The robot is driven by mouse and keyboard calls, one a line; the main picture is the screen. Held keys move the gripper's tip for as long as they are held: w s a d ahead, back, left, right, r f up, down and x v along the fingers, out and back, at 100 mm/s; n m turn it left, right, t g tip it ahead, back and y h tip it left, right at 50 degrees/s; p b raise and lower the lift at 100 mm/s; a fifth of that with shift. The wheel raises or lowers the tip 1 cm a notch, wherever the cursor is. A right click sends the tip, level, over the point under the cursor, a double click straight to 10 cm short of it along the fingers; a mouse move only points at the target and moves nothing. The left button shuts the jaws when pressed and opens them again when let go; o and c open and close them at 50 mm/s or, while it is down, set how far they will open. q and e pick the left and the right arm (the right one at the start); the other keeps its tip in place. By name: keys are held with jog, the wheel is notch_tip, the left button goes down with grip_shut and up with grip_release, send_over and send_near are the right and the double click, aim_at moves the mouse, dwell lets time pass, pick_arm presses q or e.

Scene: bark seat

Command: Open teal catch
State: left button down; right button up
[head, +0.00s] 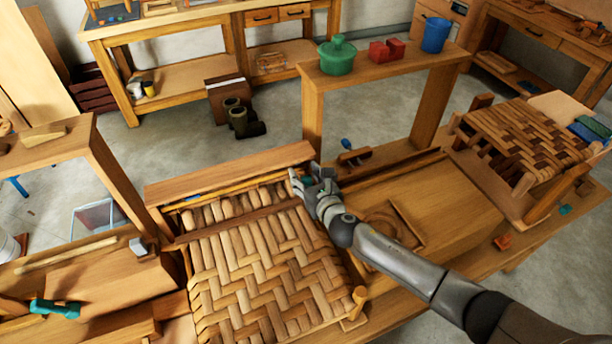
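My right arm comes in from the lower right. Its gripper (303,183) is at the far right corner of the woven bark seat (262,262), close to the wooden frame bar behind the seat. The fingers are small and partly overlap, so I cannot tell if they are open or shut. A small teal patch (327,181) shows at the gripper; I cannot tell whether it is the teal catch or part of the gripper. Another teal piece (55,309) lies at the lower left, apart from my gripper. My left gripper is not in view.
A raised wooden shelf (385,68) behind my gripper carries a green pot (337,55), red blocks (387,50) and a blue cup (436,35). A second woven seat (525,135) stands at the right. A hammer (138,246) lies at the left. The bench surface (440,205) has some clear room.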

jog(key=shift+s, duration=0.1)
jog(key=v, duration=1.2)
jog(key=shift+c, duration=0.4)
jog(key=shift+f, duration=0.15)
jog(key=shift+c, duration=1.2)
jog(key=s+f+b, duration=0.1)
jog(key=b, duration=0.1)
jog(key=s+f+b, duration=0.1)
jog(key=b, duration=0.2)
jog(key=shift+s+d+f+b, duration=0.1)
jog(key=shift+d+b, duration=0.25)
jog(key=shift+d, duration=0.05)
grip_shut()
jog(key=shift+t, duration=0.3)
jog(key=b+x, duration=0.1)
jog(key=x, duration=0.2)
jog(key=b+x, duration=0.1)
jog(key=x, duration=0.3)
jog(key=b+x, duration=0.1)
jog(key=x, duration=0.2)
jog(key=shift+a+f, duration=0.1)
jog(key=shift+f, duration=0.25)
